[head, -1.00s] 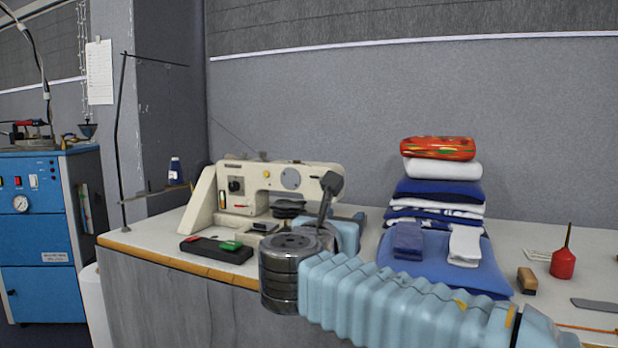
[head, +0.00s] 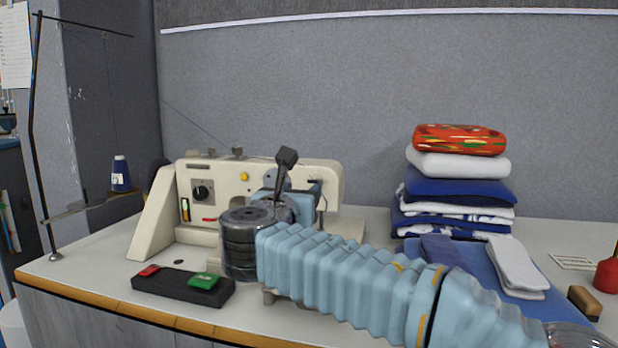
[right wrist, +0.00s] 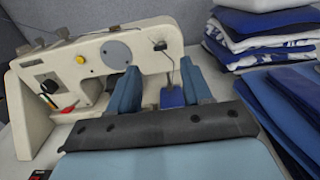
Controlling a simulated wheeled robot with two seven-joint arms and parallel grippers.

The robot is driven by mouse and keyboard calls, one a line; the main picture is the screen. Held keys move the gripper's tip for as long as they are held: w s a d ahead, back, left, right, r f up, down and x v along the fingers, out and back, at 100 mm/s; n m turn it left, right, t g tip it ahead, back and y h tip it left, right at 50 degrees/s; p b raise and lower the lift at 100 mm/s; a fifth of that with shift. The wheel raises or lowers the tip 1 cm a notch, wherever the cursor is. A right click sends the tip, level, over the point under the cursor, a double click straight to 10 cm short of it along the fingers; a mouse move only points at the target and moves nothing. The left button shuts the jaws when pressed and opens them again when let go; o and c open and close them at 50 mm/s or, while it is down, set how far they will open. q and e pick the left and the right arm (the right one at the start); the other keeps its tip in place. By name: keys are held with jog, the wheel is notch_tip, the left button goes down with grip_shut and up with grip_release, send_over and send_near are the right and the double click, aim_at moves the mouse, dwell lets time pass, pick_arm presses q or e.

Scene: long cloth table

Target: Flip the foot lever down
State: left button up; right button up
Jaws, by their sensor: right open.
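The cream sewing machine (head: 215,180) stands on the table, and it fills the upper left of the right wrist view (right wrist: 95,62). A small dark part (right wrist: 160,45), which looks like the foot lever, sits near the right end of its head. The needle and foot area hangs below that, above a blue piece (right wrist: 172,97). My right gripper (right wrist: 158,66) is open and empty, its two blue fingers pointing at this end of the machine. In the head view my own wrist hides much of the gripper (head: 300,188) and the machine's lower part. My left gripper is out of view.
A black box with red and green buttons (head: 170,285) lies at the front edge. Folded garments (head: 460,190) are stacked right of the machine. A thread stand with a blue spool (head: 121,175) is at left. A red oiler (head: 608,275) and a brush (head: 584,302) are at right.

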aim_at(312, 181)
jog(key=p+x, duration=0.1)
jog(key=x, duration=0.9)
jog(key=shift+w+p, duration=0.2)
jog(key=shift+p, duration=0.2)
grip_shut()
notch_tip(312, 181, down, 3)
jog(key=t+h+b, duration=0.1)
jog(key=t+b, duration=0.1)
jog(key=b, duration=0.4)
jog(key=t+b, duration=0.3)
jog(key=b, duration=0.4)
jog(key=shift+s+h, duration=0.1)
jog(key=shift+h, duration=0.3)
grip_release()
